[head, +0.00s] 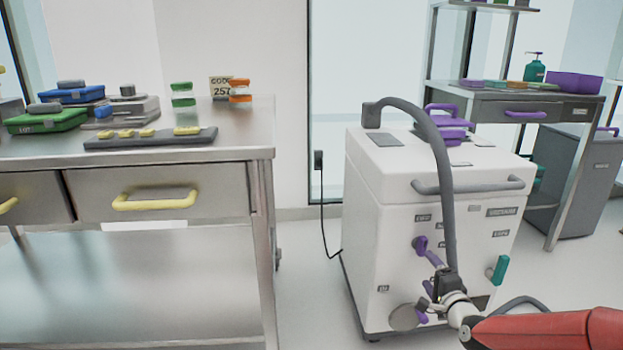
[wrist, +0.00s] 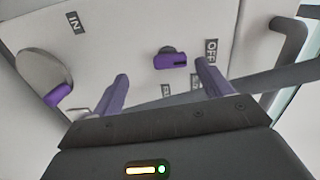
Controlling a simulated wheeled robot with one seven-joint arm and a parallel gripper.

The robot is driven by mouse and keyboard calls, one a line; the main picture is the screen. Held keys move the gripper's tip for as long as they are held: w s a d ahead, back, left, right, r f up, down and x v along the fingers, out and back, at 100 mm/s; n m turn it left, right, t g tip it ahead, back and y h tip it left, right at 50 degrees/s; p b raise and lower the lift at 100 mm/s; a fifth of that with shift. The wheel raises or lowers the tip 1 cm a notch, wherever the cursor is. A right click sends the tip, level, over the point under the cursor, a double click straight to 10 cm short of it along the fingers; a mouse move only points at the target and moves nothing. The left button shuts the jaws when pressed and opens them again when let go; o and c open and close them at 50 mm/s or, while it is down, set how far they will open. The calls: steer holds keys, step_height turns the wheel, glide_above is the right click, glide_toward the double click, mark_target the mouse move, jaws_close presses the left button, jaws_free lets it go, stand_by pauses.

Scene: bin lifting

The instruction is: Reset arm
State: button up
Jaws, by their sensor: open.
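My gripper (head: 428,274) is in front of the lower front panel of a white wheeled machine (head: 365,255). In the wrist view its two purple fingers (wrist: 162,72) stand apart with nothing between them held. A small purple knob (wrist: 170,61) on the panel shows between and beyond the fingertips; no contact is visible. A grey disc with a purple handle (wrist: 58,95) is left of the fingers, under an "IN" label (wrist: 74,22). An "OFF" label (wrist: 210,50) is by the right finger. My red forearm comes in from the lower right of the head view.
A grey hose (head: 441,150) arches from the machine's top down past its front handle (head: 470,186). A teal handle (head: 498,268) sticks out at right. A steel table (head: 240,140) with boxes stands left. A shelf desk (head: 490,109) stands behind right. Floor shows between table and machine.

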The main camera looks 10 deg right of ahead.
steer(key=s+a+n+g+p, duration=0.2)
steer(key=s+a+n+g, duration=0.3)
steer(key=a+n+g, duration=0.5)
steer(key=s+a+r+n, duration=0.2)
steer(key=s+a+r, duration=0.2)
steer(key=s, duration=0.5)
steer(key=s+a+r+n+g+p, duration=0.1)
steer(key=s+a+r+n, duration=0.1)
steer(key=s+a+r, duration=0.2)
steer(key=s+a+r+n+p, duration=0.1)
steer(key=s+a+r+n, duration=0.1)
steer(key=s+a+r, duration=0.3)
steer(key=s+r, duration=0.4)
steer(key=s, duration=0.5)
steer(key=shift+s+n+g+h, duration=0.25)
steer(key=shift+n+g+h, duration=0.05)
steer(key=shift+n, duration=0.1)
steer(key=shift+f, duration=0.1)
steer(key=shift+c, duration=0.5)
